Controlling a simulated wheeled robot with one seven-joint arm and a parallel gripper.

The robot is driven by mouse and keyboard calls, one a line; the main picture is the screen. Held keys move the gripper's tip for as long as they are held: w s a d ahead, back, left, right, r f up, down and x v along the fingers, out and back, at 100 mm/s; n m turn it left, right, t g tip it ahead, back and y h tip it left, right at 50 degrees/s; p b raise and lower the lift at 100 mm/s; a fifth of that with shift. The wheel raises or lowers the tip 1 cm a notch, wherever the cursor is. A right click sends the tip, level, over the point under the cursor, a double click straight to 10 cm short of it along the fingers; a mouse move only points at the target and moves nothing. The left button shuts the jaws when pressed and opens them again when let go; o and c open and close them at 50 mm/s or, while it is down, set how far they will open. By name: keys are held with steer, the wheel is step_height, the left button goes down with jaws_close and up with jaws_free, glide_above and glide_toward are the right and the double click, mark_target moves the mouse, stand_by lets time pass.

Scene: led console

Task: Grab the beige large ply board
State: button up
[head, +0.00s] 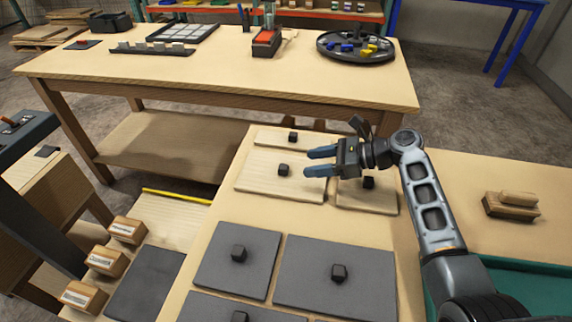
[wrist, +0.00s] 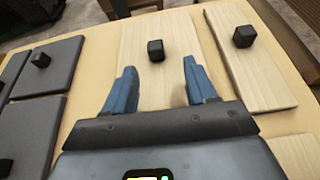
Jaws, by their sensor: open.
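The beige large ply board (head: 255,180) lies flat on the light wooden table, with a dark cube-shaped knob (head: 283,170) on top. My gripper (head: 313,162) is open and empty, with its blue fingers pointing left, just right of that knob in the head view. In the wrist view the board (wrist: 180,30) lies ahead of and below the fingers. Its knob (wrist: 155,50) is beyond the fingertips, roughly centred between them (wrist: 159,66), and apart from both. The gripper hides part of the board's right side in the head view.
A narrower beige board (head: 268,137) lies beyond it and another beige board (head: 375,202) to the right, each knobbed. Dark grey boards (head: 215,265) lie nearer. A wooden block (head: 512,205) sits at right. A workbench (head: 225,70) with trays stands behind.

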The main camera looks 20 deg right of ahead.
mark_target(287, 167)
steer(key=x, duration=0.7)
steer(key=shift+s+a+r+p, duration=0.1)
steer(key=shift+s+a+p, duration=0.05)
steer(key=shift+a+p, duration=0.2)
steer(key=shift+c, duration=0.2)
jaws_close()
